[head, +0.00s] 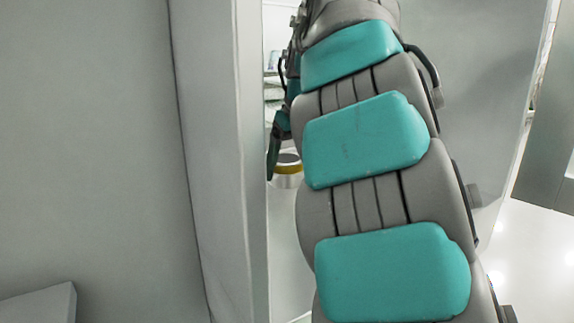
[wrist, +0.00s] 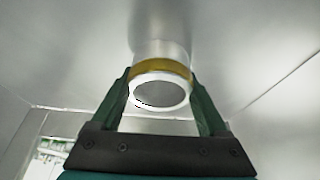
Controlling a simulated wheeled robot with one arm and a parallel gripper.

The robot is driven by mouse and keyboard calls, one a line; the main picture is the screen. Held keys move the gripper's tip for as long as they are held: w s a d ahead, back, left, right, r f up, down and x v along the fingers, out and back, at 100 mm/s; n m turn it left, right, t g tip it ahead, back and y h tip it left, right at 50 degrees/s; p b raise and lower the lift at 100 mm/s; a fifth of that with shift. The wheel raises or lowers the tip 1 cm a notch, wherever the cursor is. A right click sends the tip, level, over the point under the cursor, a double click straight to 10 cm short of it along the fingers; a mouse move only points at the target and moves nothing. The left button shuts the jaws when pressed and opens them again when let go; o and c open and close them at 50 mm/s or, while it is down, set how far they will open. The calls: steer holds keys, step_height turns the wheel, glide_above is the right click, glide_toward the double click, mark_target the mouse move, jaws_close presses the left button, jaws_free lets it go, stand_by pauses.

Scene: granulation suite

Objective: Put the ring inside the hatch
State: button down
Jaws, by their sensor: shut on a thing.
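The ring (wrist: 160,92), pale and metallic with a yellow band, sits between the two dark green fingers of my gripper (wrist: 162,88) in the wrist view. The fingers are shut on its sides, and its open round end faces the camera. In the head view the ring (head: 288,170) shows just left of my arm, beside a green finger (head: 273,155). The hatch (head: 253,160) appears as a pale-framed opening, partly hidden by my arm. Smooth grey metal surfaces (wrist: 70,55) surround the ring in the wrist view. I cannot tell whether it touches any of them.
A large grey wall panel (head: 90,140) fills the left of the head view. A grey panel (head: 485,90) stands right of my arm, with bright floor (head: 530,260) below. In the wrist view, a bright gap with shelf-like items (wrist: 48,160) shows at lower left.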

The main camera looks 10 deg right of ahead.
mark_target(293, 186)
jaws_free()
steer(key=shift+f, duration=0.1)
steer(key=shift+v, duration=2.65)
steer(key=shift+s+d, duration=0.6)
steer(key=shift+s, duration=1.3)
steer(key=shift+s+d, duration=0.6)
steer(key=shift+s, duration=1.25)
steer(key=shift+s+d, duration=0.65)
steer(key=shift+s, duration=1.25)
